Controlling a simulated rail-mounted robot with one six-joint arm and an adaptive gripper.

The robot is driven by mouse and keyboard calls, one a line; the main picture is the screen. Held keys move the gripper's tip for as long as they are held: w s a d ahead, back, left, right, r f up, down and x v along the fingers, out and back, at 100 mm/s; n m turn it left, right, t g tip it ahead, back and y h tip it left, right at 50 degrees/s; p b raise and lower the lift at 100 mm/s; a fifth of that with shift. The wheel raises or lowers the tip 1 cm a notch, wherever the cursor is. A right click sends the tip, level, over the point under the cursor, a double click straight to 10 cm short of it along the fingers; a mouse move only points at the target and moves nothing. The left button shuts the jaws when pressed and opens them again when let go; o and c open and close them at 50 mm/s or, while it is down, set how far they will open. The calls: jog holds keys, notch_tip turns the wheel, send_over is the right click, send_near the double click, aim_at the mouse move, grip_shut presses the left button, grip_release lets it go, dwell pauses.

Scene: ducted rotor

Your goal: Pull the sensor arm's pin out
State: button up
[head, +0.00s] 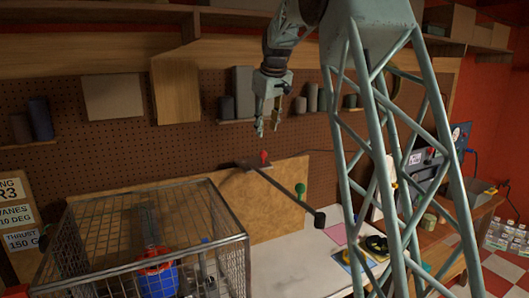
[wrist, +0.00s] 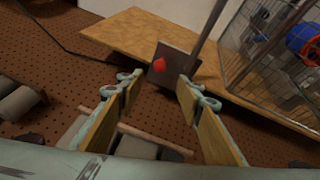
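The sensor arm (head: 285,184) is a dark bar on the wooden board. It runs from a dark plate (head: 249,164) out to a black block at its front end. A red-headed pin (head: 263,154) stands at the plate; in the wrist view it shows as a red knob (wrist: 159,65) on the grey plate (wrist: 175,65). My gripper (head: 268,130) is open and empty, above and apart from the red pin. In the wrist view the gripper (wrist: 160,82) has its fingers spread, with the red knob beyond the gap between them.
A wire cage (head: 215,240) around a blue and red rotor stands left of the arm. The wooden board (head: 280,205) lies behind it. A pegboard wall (head: 215,150) with shelves and cylinders is close behind my gripper.

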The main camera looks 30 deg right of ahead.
aim_at(263, 157)
jog(key=shift+w+f, duration=0.1)
jog(key=shift+f, duration=0.1)
jog(key=shift+p+x, duration=0.7)
jog(key=shift+x, duration=5.95)
jog(key=shift+c, duration=0.2)
